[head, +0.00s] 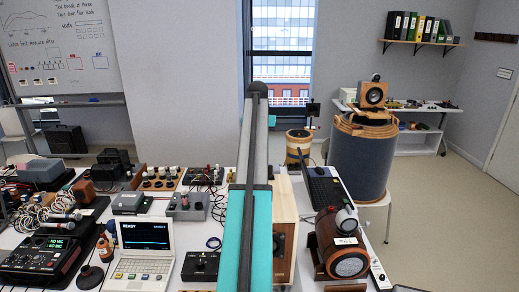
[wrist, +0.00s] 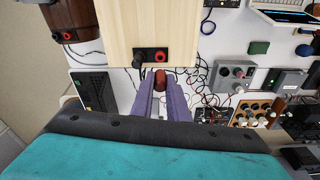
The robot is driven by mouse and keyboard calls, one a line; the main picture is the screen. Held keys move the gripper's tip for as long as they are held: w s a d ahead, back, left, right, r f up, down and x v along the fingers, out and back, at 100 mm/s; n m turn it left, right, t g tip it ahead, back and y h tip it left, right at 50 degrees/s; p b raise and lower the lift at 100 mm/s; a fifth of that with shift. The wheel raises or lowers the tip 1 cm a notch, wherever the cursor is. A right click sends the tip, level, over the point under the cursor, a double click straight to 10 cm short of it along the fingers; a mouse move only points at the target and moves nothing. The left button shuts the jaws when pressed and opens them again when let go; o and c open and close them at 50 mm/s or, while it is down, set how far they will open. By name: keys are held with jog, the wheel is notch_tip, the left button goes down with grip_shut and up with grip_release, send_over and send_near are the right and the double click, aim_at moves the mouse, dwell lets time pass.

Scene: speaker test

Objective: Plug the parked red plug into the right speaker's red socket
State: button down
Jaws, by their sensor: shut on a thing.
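In the wrist view my gripper (wrist: 160,88) has its two purple fingers shut on the red plug (wrist: 160,76). The plug is just below the terminal plate (wrist: 150,50) of a pale wooden speaker (wrist: 140,22). The plate's red socket (wrist: 161,56) shows directly above the plug. A black plug (wrist: 140,60) sits at the plate's left side. I cannot tell whether the red plug touches the socket. In the head view the wooden speaker (head: 285,205) is partly hidden by my arm, and my gripper is not visible there.
A brown barrel-shaped speaker (head: 340,243) stands right of the wooden one; its red and black sockets (wrist: 65,36) show in the wrist view. A laptop (head: 140,248), a grey box (head: 187,206) and loose cables (wrist: 210,105) crowd the table. A dark keyboard-like device (wrist: 93,90) lies left of my fingers.

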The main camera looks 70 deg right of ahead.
jog(key=shift+f, duration=2.9)
jog(key=shift+s+f, duration=0.1)
jog(key=shift+f, duration=0.05)
jog(key=shift+f+b, duration=0.3)
jog(key=shift+f, duration=0.55)
dwell(0.5)
jog(key=c, duration=1.6)
grip_release()
jog(key=shift+c, duration=0.2)
jog(key=shift+s+r+p, duration=0.1)
jog(key=shift+r+p, duration=0.2)
jog(key=shift+r, duration=3.45)
